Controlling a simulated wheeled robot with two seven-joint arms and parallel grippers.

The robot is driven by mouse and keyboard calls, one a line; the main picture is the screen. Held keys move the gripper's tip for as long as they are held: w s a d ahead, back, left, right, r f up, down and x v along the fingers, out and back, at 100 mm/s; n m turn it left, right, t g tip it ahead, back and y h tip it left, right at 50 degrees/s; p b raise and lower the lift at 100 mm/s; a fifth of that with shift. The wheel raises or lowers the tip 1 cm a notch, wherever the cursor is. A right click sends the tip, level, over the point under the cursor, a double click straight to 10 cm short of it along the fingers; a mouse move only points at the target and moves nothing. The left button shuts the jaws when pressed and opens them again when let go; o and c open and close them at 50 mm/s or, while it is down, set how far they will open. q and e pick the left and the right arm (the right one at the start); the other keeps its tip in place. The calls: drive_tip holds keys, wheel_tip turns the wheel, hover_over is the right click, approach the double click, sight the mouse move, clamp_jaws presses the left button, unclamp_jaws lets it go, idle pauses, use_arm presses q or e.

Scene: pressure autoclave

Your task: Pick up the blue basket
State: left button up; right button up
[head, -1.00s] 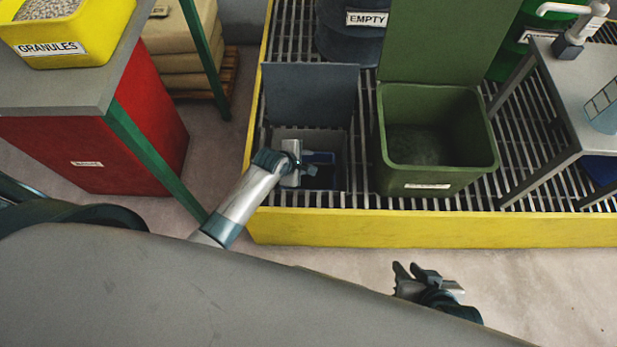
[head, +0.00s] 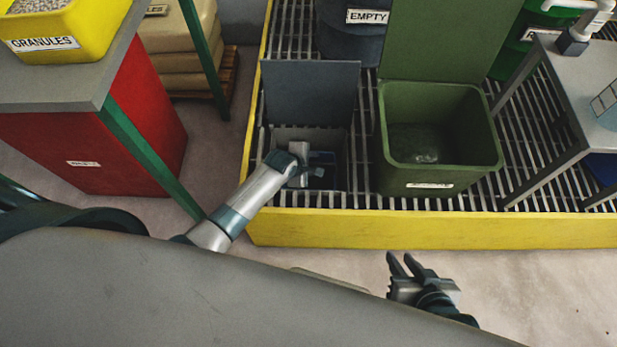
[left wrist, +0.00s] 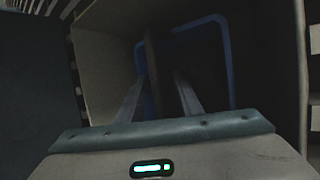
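The blue basket (head: 323,156) sits inside a grey open-lidded bin (head: 339,184), largely hidden by my left arm and in shadow. In the left wrist view its blue rim (left wrist: 228,62) shows within the bin's pale walls. My left gripper (head: 312,168) reaches down into the bin over the basket. In the left wrist view its two fingers (left wrist: 158,92) are apart, with a dark upright bar between them that may be the basket's handle. I cannot tell if they touch it. My right gripper (head: 404,264) is open and empty, in front of the yellow platform edge.
A green bin (head: 440,177) with its lid up stands right of the grey bin on the grating. The yellow platform edge (head: 430,229) runs in front. A red cabinet (head: 140,130) is at left, a grey table (head: 570,90) at right. The floor in front is clear.

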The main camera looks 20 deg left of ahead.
use_arm(q)
clamp_jaws()
drive_tip(key=shift+s, duration=0.1)
idle(1.2)
